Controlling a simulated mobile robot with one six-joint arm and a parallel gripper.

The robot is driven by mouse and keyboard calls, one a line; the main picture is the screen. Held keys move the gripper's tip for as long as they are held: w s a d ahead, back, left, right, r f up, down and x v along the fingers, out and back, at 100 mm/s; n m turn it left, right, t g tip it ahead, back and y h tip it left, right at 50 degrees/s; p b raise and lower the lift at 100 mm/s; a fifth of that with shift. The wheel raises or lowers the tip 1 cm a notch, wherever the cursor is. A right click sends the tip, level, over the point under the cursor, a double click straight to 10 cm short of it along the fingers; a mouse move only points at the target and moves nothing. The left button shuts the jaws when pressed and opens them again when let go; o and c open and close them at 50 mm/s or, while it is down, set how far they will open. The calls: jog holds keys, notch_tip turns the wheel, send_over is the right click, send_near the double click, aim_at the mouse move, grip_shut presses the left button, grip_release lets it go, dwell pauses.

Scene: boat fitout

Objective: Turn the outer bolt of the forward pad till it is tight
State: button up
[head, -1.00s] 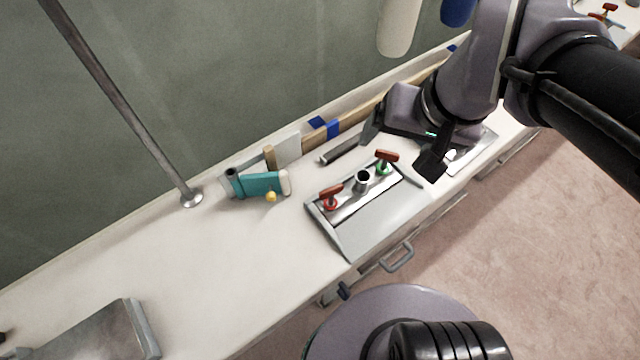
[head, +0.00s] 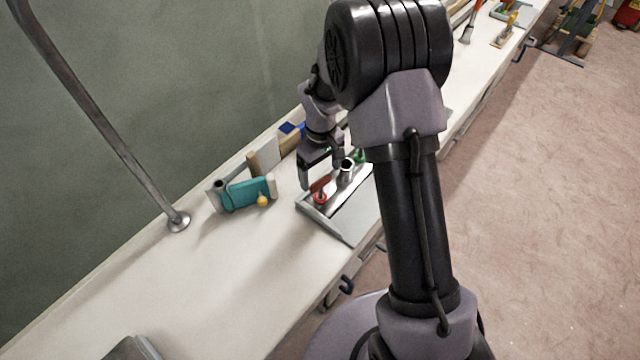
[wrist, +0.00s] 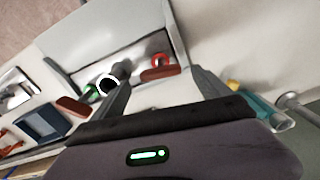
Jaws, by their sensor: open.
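The metal pad (head: 350,224) is a grey plate with a raised rim on the bench; it also shows in the wrist view (wrist: 95,35). One bolt with a red handle and red collar (head: 320,192) stands at its left end. In the wrist view this red bolt (wrist: 158,70) appears between the fingers. A second bolt with a green collar (head: 360,156) is partly hidden by my arm, beyond a short round post (head: 347,170). My gripper (head: 322,174) is open and empty, pointing down above the red bolt, with no clear contact. I cannot tell which bolt is the outer one.
A teal tool (head: 243,194) with a yellow knob (head: 262,201) lies left of the pad. A metal pole (head: 150,190) stands on the bench near the wall. The near-left bench top is mostly clear.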

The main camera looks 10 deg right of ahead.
aim_at(321, 180)
notch_tip(321, 180, down, 4)
jog(key=shift+r+b, duration=0.1)
jog(key=shift+b, duration=0.3)
jog(key=c, duration=1.4)
jog(key=shift+o, duration=0.2)
